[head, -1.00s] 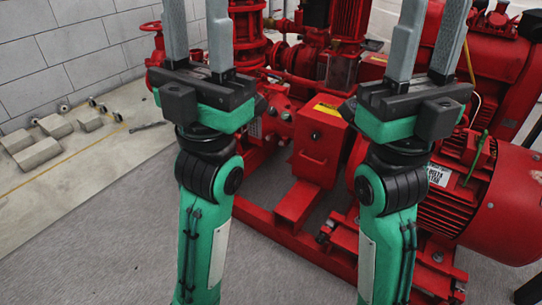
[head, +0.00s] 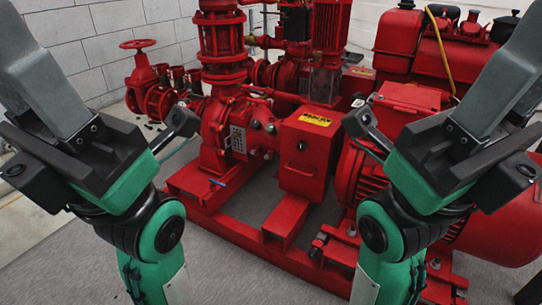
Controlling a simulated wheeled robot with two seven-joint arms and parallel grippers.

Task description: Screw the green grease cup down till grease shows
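I cannot make out the green grease cup in the head view. The red pumpset (head: 232,128) stands ahead, with a red box (head: 305,150) bearing a yellow label at its middle. My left gripper (head: 48,75) is at the upper left, its grey fingers running out of the picture. My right gripper (head: 500,80) is at the upper right and covers part of the red motor (head: 370,165) behind it. The fingertips of both are out of view, so their opening cannot be judged. Neither gripper visibly touches the pumpset.
A valve with a red handwheel (head: 138,44) stands at the back left. A small blue handle (head: 217,183) sticks out low on the pump. A red base frame (head: 240,228) runs along the front. A yellow hose (head: 441,50) hangs at the back right. Grey floor is clear in front.

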